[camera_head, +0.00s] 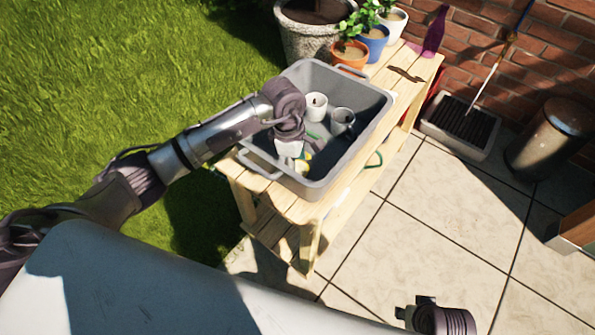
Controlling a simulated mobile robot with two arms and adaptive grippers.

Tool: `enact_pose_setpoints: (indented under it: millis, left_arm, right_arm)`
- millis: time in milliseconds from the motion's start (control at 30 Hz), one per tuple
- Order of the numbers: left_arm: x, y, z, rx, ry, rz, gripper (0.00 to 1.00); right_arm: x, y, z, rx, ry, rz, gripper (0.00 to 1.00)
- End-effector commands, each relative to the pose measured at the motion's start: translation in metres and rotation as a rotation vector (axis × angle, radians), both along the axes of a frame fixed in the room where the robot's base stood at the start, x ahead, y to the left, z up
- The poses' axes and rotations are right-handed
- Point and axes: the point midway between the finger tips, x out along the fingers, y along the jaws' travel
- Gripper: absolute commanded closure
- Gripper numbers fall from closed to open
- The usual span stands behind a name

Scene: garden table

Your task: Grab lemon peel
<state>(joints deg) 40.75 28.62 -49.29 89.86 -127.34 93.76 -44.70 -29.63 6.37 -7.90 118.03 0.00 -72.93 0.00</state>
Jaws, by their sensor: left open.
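A small yellow piece (305,157), which looks like the lemon peel, lies low inside the grey tub (372,134) on the wooden table. My left gripper (291,166) reaches down into the tub from the left, just beside the yellow piece. It is open. Its wrist and pale body hide part of the tub's floor, and I cannot tell whether the fingers touch the peel.
A white cup (316,103), a grey metal cup (342,121) and a green piece (314,134) are in the tub, near my gripper. Potted plants (373,38) and a purple bottle (434,32) stand at the table's far end. The tub's walls surround the gripper.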

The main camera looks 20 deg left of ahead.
Motion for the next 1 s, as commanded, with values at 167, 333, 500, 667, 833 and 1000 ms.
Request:
enact_pose_setpoints:
  millis: [167, 333, 500, 667, 833, 1000]
  left_arm:
    - [0.0006, -0.0017, -0.0114, -0.001, -0.001, -0.001, 0.32]
    - [0.0006, -0.0015, -0.0111, -0.001, -0.002, -0.001, 0.32]
    - [0.0005, -0.0014, -0.0109, -0.001, -0.002, -0.001, 0.57]
    - [0.0006, -0.0014, -0.0108, -0.001, -0.002, -0.001, 0.67]
    - [0.0006, -0.0013, -0.0103, -0.001, -0.002, -0.001, 0.67]
    - [0.0013, -0.0014, -0.0017, -0.001, -0.004, -0.001, 0.67]
  right_arm:
    - [0.0002, -0.0002, 0.0066, 0.0, -0.003, -0.001, 0.62]
    - [0.0001, -0.0002, 0.0068, 0.0, -0.003, -0.001, 0.62]
    - [0.0001, -0.0002, 0.0067, 0.0, -0.003, -0.001, 0.62]
    - [0.0001, -0.0002, 0.0067, 0.0, -0.003, -0.001, 0.62]
    - [0.0002, -0.0002, 0.0068, 0.0, -0.003, -0.001, 0.62]
    - [0.0008, 0.0, 0.0069, 0.001, -0.007, -0.001, 0.62]
